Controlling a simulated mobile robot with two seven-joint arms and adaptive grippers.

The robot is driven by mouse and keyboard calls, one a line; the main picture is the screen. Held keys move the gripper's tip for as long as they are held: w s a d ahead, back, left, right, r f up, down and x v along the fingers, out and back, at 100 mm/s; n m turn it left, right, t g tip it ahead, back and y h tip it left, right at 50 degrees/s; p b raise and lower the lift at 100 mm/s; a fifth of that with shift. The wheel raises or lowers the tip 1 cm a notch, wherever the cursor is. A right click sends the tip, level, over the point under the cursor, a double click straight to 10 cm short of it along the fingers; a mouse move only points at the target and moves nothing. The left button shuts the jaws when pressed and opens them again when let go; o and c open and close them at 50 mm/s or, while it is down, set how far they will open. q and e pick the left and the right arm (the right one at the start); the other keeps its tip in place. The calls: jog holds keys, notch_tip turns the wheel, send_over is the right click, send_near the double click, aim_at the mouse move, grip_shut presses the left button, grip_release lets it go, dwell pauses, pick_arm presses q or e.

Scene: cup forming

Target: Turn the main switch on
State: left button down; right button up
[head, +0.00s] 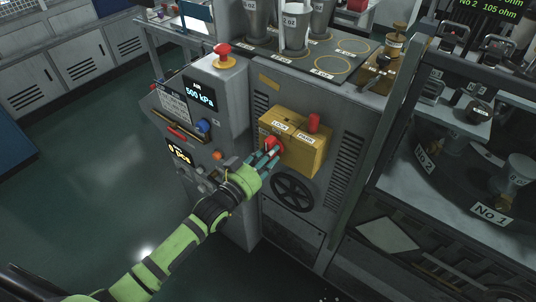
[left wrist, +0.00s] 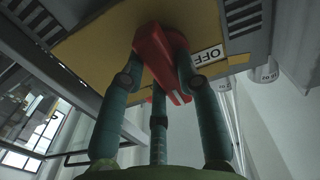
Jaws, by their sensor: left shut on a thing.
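A yellow switch box (head: 305,157) is mounted on the front of the grey machine. A red rotary switch handle (head: 267,143) is on its left part, and it also shows in the left wrist view (left wrist: 158,55). An OFF label (left wrist: 207,56) sits beside the handle there. My left gripper (head: 268,154) reaches the box from below, with its teal fingers shut around the red handle. The fingers partly hide the handle in the head view. A second red knob (head: 314,122) stands at the box's upper right. My right gripper is not in view.
A black handwheel (head: 293,193) is just below the box. A control panel with a red mushroom button (head: 223,50) and an air display (head: 200,92) stands to the left. Labelled cups (head: 295,25) stand on top. Open floor (head: 90,180) lies left.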

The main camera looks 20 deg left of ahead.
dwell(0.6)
pick_arm(q)
jog(key=c, duration=0.9)
grip_release()
jog(key=v, duration=1.2)
jog(key=shift+r, duration=0.1)
